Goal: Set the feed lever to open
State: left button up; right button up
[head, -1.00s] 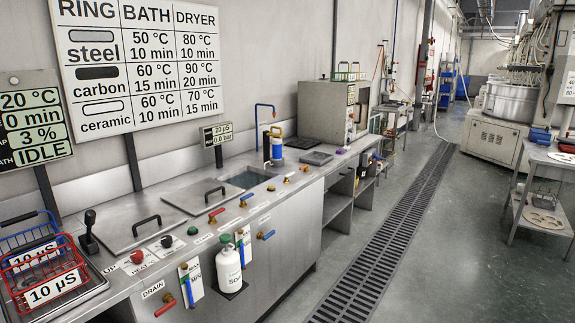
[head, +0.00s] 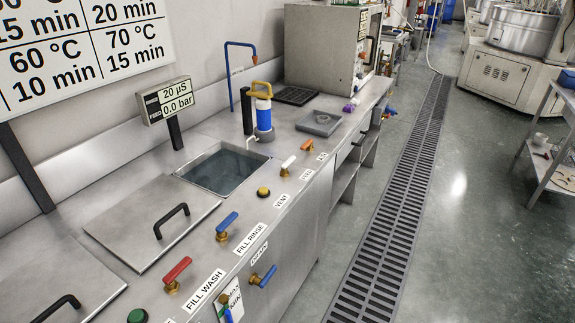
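A row of small valve levers on brass bodies runs along the front of the steel bench. A white lever (head: 288,163) stands beside a small label (head: 305,174) that may read FEED, but the letters are too small to be sure. An orange lever (head: 306,146) is just beyond it with another small label. Nearer are a yellow-topped knob (head: 263,192) by the VENT label, a blue lever (head: 227,222) by FILL RINSE and a red lever (head: 176,271) by FILL WASH. Neither of my grippers is in view.
Behind the levers are an open water basin (head: 222,170), a lidded tank (head: 150,222), a blue filter cartridge with a yellow handle (head: 263,115) and a display (head: 168,101) reading 20 µS, 0.0 bar. The floor right of the bench, with its drain grate (head: 400,200), is clear.

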aim_at(284, 168)
jog(key=i+l+u, duration=0.1)
jog(key=u, duration=0.35)
jog(key=i+l+u, duration=0.15)
jog(key=u, duration=0.35)
jog(key=l+u, duration=0.25)
jog(key=u, duration=0.2)
jog(key=i, duration=0.05)
